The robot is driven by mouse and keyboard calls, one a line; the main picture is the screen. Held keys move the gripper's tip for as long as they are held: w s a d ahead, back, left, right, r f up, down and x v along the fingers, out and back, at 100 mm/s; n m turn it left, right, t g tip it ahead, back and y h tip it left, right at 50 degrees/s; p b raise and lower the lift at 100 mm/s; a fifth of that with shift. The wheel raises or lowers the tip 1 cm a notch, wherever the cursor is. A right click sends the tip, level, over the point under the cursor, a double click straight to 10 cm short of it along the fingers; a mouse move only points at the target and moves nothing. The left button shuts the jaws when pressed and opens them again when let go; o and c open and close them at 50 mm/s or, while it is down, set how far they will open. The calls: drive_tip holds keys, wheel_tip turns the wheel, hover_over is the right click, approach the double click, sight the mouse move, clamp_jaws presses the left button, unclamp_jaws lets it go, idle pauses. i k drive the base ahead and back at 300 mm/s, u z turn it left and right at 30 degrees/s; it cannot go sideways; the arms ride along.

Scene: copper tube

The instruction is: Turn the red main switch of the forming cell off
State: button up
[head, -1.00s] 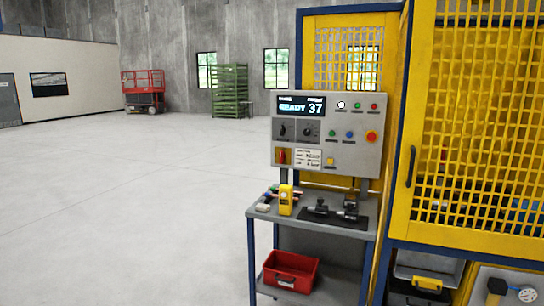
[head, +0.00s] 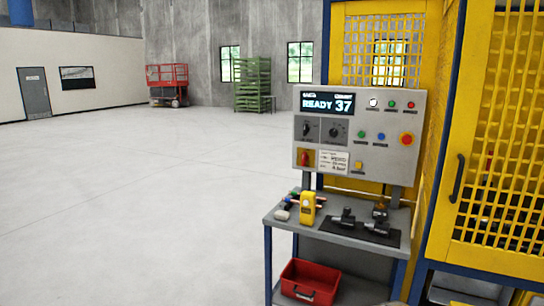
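The red main switch (head: 304,158) sits on a yellow plate at the lower left of the grey control panel (head: 347,175). Its handle looks upright, though it is small in the view. A red mushroom button (head: 407,139) is at the panel's right side, apart from the main switch. The panel stands above a grey bench, in front of the yellow-mesh forming cell (head: 515,130).
The bench (head: 284,216) holds a yellow handheld device (head: 308,207) and dark fixtures on a black mat (head: 337,230). A red bin (head: 309,283) is on the shelf below. The floor (head: 130,210) to the left is clear. A red lift (head: 167,85) and green rack (head: 253,83) stand far back.

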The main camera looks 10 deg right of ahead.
sight(305, 158)
drive_tip(key=u, duration=0.35)
drive_tip(key=i, duration=2.3)
drive_tip(key=z, duration=0.5)
